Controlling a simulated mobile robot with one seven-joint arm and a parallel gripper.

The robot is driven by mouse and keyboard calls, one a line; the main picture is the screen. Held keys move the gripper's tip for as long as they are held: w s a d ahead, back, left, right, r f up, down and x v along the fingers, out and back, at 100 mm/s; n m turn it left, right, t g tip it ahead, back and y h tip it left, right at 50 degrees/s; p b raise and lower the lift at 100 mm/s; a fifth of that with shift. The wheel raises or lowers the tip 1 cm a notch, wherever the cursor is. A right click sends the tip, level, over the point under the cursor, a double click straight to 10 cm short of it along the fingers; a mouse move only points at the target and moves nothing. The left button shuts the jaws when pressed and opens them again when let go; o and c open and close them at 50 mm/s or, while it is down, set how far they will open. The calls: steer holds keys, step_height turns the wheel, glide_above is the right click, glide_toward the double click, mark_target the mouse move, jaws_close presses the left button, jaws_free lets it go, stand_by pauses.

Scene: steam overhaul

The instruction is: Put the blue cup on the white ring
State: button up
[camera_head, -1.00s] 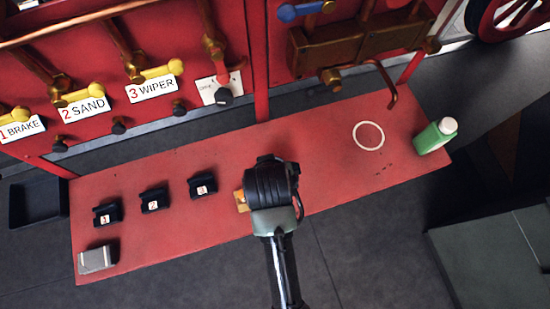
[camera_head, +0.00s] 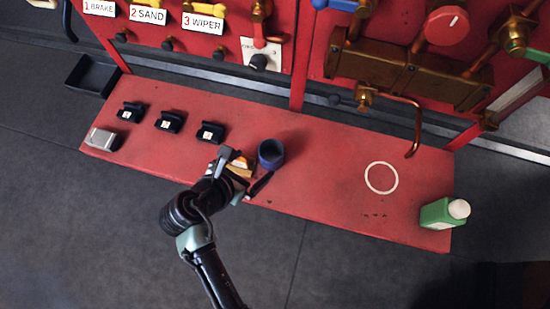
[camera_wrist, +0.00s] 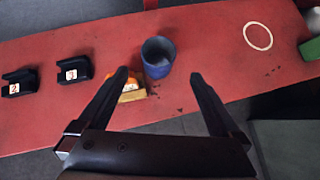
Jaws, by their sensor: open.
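The blue cup (camera_head: 271,153) stands upright on the red bench (camera_head: 320,200), near its middle. It also shows in the wrist view (camera_wrist: 158,57), just beyond and between my fingertips. The white ring (camera_head: 381,178) is a flat outline on the bench to the right of the cup, and it is empty; the wrist view shows it at upper right (camera_wrist: 258,36). My gripper (camera_head: 247,173) is open and empty, with its fingers apart in front of the cup and not around it. An orange and tan object (camera_head: 240,167) lies beside the cup, partly hidden by a finger.
Black numbered holders (camera_head: 210,132) and a grey metal block (camera_head: 103,139) are on the bench's left part. A green bottle with a white cap (camera_head: 444,213) stands right of the ring. A bent copper pipe (camera_head: 416,130) hangs behind the ring. The bench between cup and ring is clear.

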mark_target(277, 146)
steer(key=x, duration=1.2)
steer(key=shift+w+f, duration=0.2)
steer(key=c, duration=1.4)
